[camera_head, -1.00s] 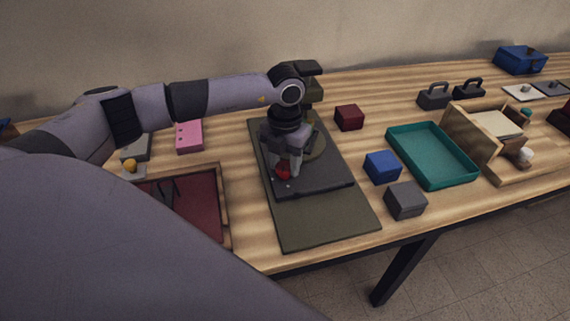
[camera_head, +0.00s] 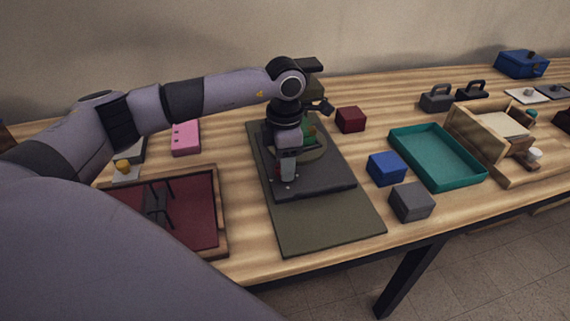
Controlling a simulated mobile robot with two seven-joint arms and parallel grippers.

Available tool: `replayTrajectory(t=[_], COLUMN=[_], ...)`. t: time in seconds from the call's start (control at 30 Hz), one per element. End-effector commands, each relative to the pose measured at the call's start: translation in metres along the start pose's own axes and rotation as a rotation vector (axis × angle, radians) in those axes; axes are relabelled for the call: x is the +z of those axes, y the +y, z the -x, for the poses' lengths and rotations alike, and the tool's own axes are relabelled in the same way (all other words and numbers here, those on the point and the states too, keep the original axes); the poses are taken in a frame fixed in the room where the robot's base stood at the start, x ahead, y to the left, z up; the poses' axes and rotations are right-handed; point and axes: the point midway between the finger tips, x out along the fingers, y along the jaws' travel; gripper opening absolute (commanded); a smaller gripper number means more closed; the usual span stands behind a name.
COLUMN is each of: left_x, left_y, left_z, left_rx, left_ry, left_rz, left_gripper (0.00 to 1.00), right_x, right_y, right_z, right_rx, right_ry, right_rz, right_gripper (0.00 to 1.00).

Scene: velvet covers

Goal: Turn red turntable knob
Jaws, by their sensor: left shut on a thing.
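The turntable has a dark flat base (camera_head: 325,183) lying on an olive mat, with a round greenish platter (camera_head: 318,152) at its back part. My left gripper (camera_head: 286,178) points down at the front left of the base. Its fingers are closed at the place where the red knob showed earlier, shut on the knob. The red knob itself is hidden by the fingers now. My left wrist covers part of the platter. My right gripper is not in view.
The olive mat (camera_head: 325,225) is bare in front. A dark red box (camera_head: 350,119), a blue box (camera_head: 386,168) and a grey box (camera_head: 412,201) stand to the right, beside a teal tray (camera_head: 437,184). A red-lined wooden tray (camera_head: 200,205) lies left.

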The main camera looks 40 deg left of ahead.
Motion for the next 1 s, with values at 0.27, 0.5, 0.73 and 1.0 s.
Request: replayTrajectory(t=[0.27, 0.5, 0.73, 1.0], left_x=[0.0005, 0.0006, 0.0007, 0.0004], left_y=[0.0003, 0.0003, 0.0003, 0.0002], left_z=[0.0013, 0.0019, 0.002, 0.0014], left_rx=[0.002, 0.002, 0.002, 0.001], left_ry=[-0.003, -0.004, -0.004, -0.003], left_rz=[-0.102, -0.128, -0.128, -0.127], left_gripper=[0.13, 0.13, 0.13, 0.69], right_x=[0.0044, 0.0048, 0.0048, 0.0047], right_y=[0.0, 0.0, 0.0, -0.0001], right_z=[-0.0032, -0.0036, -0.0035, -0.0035], right_rx=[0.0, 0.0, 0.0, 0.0], right_ry=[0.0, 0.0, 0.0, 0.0], right_rz=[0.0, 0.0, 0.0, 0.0], right_gripper=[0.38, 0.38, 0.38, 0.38])
